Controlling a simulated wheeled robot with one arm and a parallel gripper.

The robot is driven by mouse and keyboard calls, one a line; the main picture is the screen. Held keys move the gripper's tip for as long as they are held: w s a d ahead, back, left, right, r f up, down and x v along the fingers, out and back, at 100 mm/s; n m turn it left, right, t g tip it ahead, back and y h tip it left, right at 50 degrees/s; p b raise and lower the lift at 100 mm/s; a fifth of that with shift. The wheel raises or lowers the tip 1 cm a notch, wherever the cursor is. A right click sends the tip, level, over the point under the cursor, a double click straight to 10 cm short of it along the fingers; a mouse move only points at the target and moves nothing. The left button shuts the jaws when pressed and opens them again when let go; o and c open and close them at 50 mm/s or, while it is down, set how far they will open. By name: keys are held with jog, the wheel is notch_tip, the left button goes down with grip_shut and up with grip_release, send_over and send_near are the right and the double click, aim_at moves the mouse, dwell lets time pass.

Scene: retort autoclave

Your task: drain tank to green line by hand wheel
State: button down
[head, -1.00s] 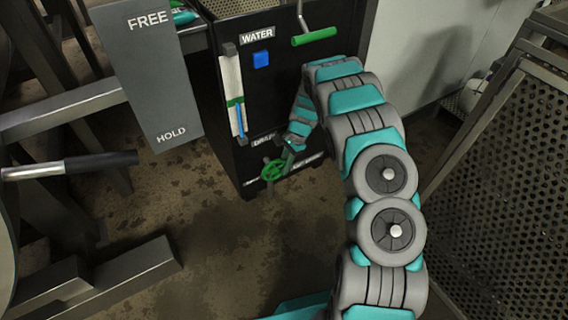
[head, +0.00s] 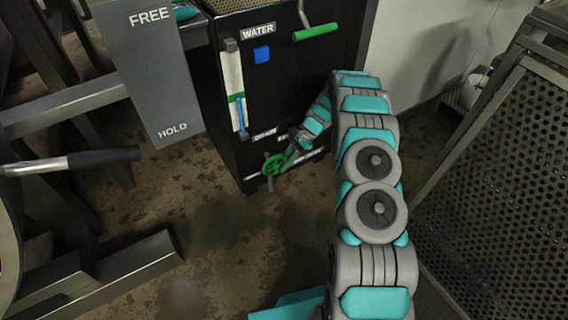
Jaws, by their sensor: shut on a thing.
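The green hand wheel (head: 274,164) sits low on the front of the black tank cabinet (head: 290,95), by the DRAIN label (head: 265,134). My gripper (head: 287,158) is at the wheel's right side and is shut on it; its fingertips are small and partly hidden by my arm. The white level gauge (head: 233,75) stands upright on the cabinet's left side. Its green line (head: 236,97) crosses the gauge around the middle. The blue column (head: 241,117) in the gauge has its top at or just under the green line; the exact gap is too small to tell.
A blue button (head: 262,54) is under the WATER label (head: 258,31). A green-gripped lever (head: 316,32) is at the cabinet's top right. A grey FREE/HOLD panel (head: 160,75) and a black-handled lever (head: 85,161) are at left. A perforated metal cage (head: 500,190) is at right.

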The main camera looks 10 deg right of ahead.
jog(key=shift+s, duration=0.1)
jog(key=c, duration=0.8)
grip_release()
jog(key=v, duration=0.7)
jog(key=shift+d+r, duration=0.25)
